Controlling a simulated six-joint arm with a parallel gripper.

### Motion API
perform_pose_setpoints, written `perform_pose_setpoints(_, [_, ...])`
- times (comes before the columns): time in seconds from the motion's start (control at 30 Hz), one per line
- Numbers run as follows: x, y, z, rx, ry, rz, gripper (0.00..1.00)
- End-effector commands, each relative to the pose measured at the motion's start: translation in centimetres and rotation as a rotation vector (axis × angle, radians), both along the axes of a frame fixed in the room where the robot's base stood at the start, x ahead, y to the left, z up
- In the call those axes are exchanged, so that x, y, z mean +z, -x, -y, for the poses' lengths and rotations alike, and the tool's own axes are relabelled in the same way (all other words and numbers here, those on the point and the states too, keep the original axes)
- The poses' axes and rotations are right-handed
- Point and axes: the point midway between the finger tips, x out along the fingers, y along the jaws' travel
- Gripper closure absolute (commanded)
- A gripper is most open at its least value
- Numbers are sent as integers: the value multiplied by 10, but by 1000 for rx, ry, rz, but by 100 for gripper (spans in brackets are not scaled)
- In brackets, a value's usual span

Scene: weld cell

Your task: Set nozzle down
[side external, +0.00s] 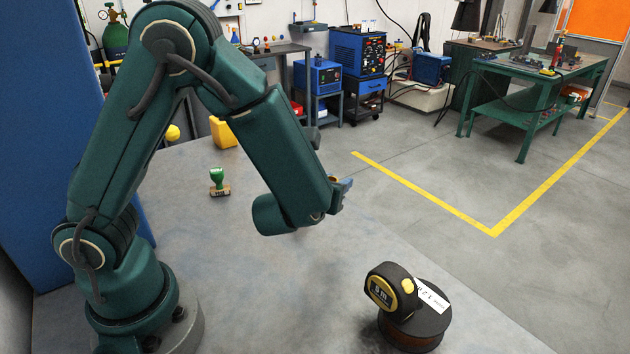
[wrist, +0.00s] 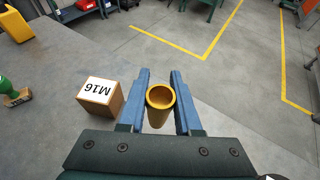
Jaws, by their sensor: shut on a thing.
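The nozzle (wrist: 159,112) is a hollow brass-yellow tube. In the wrist view it sits between the two blue fingers of my gripper (wrist: 160,80), with its open round end facing the camera. My gripper is shut on it. In the side external view, my gripper (side external: 342,192) shows only as a bit of blue finger beyond the forearm, over the far side of the grey table (side external: 270,290).
A wooden block marked M16 (wrist: 100,96) stands left of my gripper. A green-handled stamp (side external: 218,183) stands further left, near a yellow container (side external: 223,132). A tape measure (side external: 392,287) rests with a dark spool (side external: 418,325) at the front right. The table's middle is clear.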

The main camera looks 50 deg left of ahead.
Motion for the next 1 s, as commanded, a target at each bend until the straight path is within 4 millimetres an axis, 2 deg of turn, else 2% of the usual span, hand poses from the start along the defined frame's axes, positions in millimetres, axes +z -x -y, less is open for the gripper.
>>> perform_pose_setpoints(0.03, [-1, 0, 11, -34, -1, -1, 100])
perform_pose_setpoints(0.2, [-6, 0, 25, -75, -3, -4, 100])
perform_pose_setpoints(0.43, [-32, 1, 25, -77, -5, -7, 100])
perform_pose_setpoints(0.67, [-45, 1, 25, -74, -2, -3, 100])
perform_pose_setpoints(1.0, [-78, 1, 25, -73, -3, -2, 100])
